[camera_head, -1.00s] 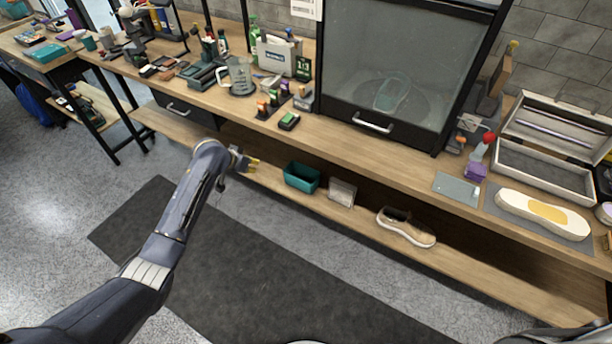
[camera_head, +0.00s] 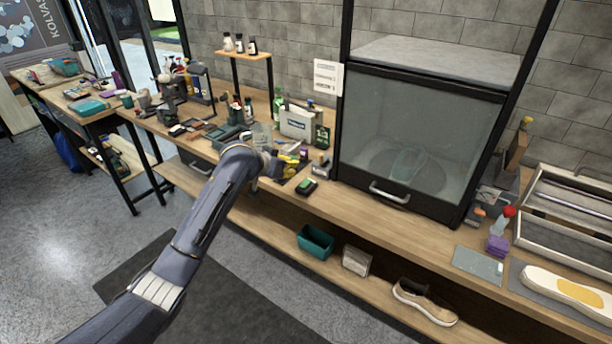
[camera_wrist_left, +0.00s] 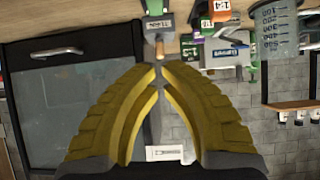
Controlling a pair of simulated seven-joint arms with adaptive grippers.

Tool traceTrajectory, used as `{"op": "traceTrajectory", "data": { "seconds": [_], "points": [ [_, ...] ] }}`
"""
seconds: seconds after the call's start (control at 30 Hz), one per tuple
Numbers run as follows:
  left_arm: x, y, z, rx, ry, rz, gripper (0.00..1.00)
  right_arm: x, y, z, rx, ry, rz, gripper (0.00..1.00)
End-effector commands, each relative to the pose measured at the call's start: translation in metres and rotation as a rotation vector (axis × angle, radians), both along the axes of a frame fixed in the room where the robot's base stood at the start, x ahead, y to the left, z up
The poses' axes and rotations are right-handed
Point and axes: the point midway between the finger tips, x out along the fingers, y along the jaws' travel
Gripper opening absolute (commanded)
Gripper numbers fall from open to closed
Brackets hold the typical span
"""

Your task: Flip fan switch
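My left gripper (camera_head: 294,163) is above the workbench, left of the glass-fronted cabinet (camera_head: 415,150). In the left wrist view its yellow fingers (camera_wrist_left: 158,72) meet at the tips with nothing between them. A small grey box (camera_head: 320,167) stands just right of the gripper by the cabinet; in the left wrist view the grey box (camera_wrist_left: 160,22) has a brown knob-like part near the fingertips. I cannot tell whether this box is the fan switch. A white panel (camera_head: 327,77) hangs on the wall left of the cabinet. My right gripper is not in view.
A green-and-black pad (camera_head: 306,187) lies at the bench's front edge. A beaker (camera_head: 262,137), a white box (camera_head: 299,124) and bottles stand around the gripper. The lower shelf holds a teal bin (camera_head: 315,241) and a shoe (camera_head: 425,301).

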Motion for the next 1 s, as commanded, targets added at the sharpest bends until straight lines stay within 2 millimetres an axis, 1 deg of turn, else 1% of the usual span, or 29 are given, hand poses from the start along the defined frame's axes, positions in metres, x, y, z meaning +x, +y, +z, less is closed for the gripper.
{"op": "traceTrajectory", "data": {
  "seconds": [0.13, 0.27, 0.8, 0.9, 1.0],
  "points": [
    [0.003, -0.002, -0.002, 0.001, 0.001, 0.000, 0.00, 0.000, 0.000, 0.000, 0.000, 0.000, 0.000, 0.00],
    [0.011, -0.008, -0.008, -0.002, 0.001, 0.000, 0.00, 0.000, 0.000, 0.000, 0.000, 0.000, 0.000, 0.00],
    [0.063, -0.043, -0.049, -0.001, 0.002, 0.000, 0.00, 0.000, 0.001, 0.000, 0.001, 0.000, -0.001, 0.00],
    [0.070, -0.048, -0.056, 0.000, 0.002, 0.000, 0.00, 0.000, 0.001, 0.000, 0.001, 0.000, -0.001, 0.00],
    [0.071, -0.049, -0.070, 0.002, 0.004, 0.001, 0.00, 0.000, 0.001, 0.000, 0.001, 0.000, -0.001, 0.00]
  ]
}}
